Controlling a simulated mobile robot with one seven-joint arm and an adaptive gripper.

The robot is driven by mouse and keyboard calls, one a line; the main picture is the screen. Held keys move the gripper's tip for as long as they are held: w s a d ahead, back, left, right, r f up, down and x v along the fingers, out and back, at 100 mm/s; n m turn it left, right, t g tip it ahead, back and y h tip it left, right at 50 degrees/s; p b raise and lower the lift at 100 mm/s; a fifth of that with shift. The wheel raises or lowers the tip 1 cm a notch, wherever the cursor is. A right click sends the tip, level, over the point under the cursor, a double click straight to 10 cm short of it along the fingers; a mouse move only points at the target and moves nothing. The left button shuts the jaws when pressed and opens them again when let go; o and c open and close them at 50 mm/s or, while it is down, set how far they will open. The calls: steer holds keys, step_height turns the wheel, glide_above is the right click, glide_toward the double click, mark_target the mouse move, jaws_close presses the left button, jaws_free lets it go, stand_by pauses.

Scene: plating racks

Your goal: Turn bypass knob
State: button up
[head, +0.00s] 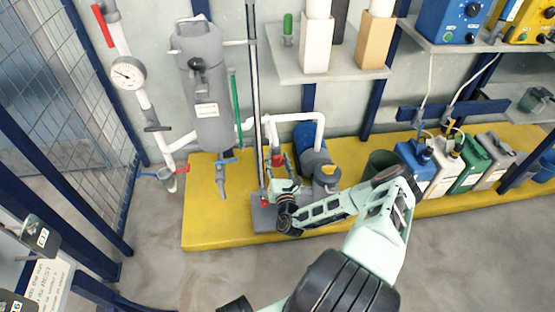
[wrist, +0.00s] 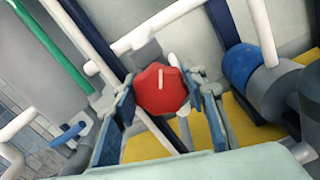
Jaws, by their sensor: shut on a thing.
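The red knob (wrist: 160,92), faceted with a white line across its face, sits between the two fingers of my gripper (wrist: 162,96) in the wrist view. The fingers are shut on it from left and right. The white line stands close to upright in that picture. In the head view my gripper (head: 283,190) reaches down to the pipework beside the blue pump (head: 313,150). My own gripper hides much of the knob there, and I cannot tell the knob's setting from that view.
A grey filter vessel (head: 208,110) with a green tube stands left of the pipework. A pressure gauge (head: 128,73) is at far left. Several canisters, among them a green one (head: 470,165), stand on the yellow platform (head: 205,225) at right. The floor in front is clear.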

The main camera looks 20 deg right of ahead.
mark_target(278, 155)
steer(key=o, duration=1.2)
step_height(278, 155, up, 10)
